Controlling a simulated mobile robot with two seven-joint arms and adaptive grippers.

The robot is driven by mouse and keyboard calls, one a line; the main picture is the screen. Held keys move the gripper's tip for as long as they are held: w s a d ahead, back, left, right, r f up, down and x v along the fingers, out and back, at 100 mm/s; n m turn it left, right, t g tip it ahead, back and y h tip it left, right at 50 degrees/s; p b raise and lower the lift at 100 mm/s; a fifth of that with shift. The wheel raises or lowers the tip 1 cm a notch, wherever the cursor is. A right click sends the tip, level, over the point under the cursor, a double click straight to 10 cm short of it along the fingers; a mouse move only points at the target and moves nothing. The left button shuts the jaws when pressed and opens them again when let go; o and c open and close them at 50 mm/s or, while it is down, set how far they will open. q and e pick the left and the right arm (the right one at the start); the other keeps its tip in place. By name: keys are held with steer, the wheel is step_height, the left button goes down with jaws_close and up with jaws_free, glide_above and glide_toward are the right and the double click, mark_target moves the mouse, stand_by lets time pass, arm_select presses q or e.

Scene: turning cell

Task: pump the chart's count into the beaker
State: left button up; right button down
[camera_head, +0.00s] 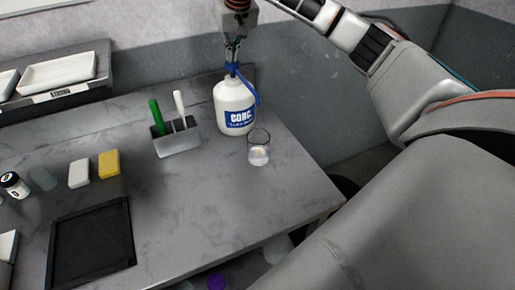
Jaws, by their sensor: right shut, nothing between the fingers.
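A white pump bottle (234,107) with a blue CONC. label stands upright at the back right of the grey bench. Its blue pump head (233,68) has a blue spout tube bending down on the right side. A clear glass beaker (258,149) stands just in front of the bottle, below the spout, with something pale low in it. My right gripper (232,54) is shut and empty, pointing down right above the pump head. I cannot tell whether its tips touch the pump. My left gripper is out of view. I cannot make out a chart.
A grey holder (177,143) with a green and a white handle stands left of the bottle. A yellow block (109,163), a white block (79,173), a small jar (14,184) and a black tray (91,243) lie further left. A shelf (54,95) holds white trays.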

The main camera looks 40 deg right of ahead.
steer(key=shift+r, duration=2)
steer(key=shift+f, duration=0.15)
steer(key=shift+f, duration=2.25)
steer(key=shift+r, duration=2.4)
step_height(320, 180, up, 6)
steer(key=shift+s, duration=0.1)
